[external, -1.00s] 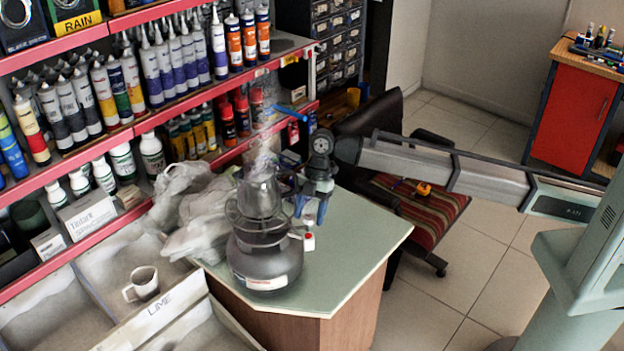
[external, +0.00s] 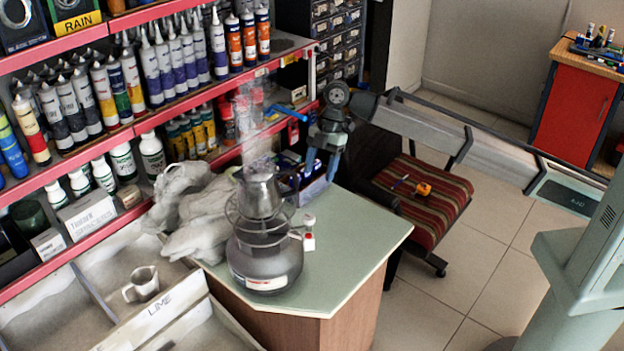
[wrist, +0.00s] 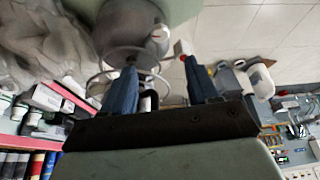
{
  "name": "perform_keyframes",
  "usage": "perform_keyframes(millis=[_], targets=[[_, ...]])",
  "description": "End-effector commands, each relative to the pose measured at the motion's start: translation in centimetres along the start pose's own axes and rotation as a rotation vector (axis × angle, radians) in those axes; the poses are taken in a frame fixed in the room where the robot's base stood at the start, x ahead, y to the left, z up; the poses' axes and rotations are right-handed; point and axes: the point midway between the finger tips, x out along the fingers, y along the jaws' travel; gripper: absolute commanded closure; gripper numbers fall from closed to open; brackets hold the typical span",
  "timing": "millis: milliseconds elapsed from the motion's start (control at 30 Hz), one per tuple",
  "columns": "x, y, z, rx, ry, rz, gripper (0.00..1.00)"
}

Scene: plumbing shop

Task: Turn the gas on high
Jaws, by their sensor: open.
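A dark grey gas bottle (external: 265,262) stands on the counter with a wire burner ring around its top. A metal jug (external: 259,190) sits in the ring, with pale steam above it. A white valve knob with a red part (external: 308,242) sticks out at the bottle's right side; a small pale knob (external: 309,220) shows just above it. In the wrist view, a red and white knob (wrist: 158,33) shows beside the bottle (wrist: 128,22). My gripper (external: 321,172) is open and empty, above and behind the valve, apart from it. Its two blue fingers also show in the wrist view (wrist: 160,88). No flame is visible.
Crumpled grey plastic bags (external: 195,215) lie left of the bottle. Shelves of tubes and bottles (external: 130,85) stand behind. A bin with a mug (external: 142,284) is at front left. The counter's right part (external: 365,225) is clear; a striped chair (external: 425,200) stands beyond it.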

Motion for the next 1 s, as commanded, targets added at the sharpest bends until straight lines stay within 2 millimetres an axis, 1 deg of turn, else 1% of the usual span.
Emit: perform_keyframes(millis=[33,100,500,1000], targets=[[-0.5,0.1,0.4,0.006,0.000,0.002,0.41],[-0.1,0.3,1.7,0.029,-0.004,0.005,0.41],[0.7,1.4,8.0,0.145,-0.019,0.031,0.41],[1.6,2.2,15.9,0.291,-0.036,0.060,0.41]])
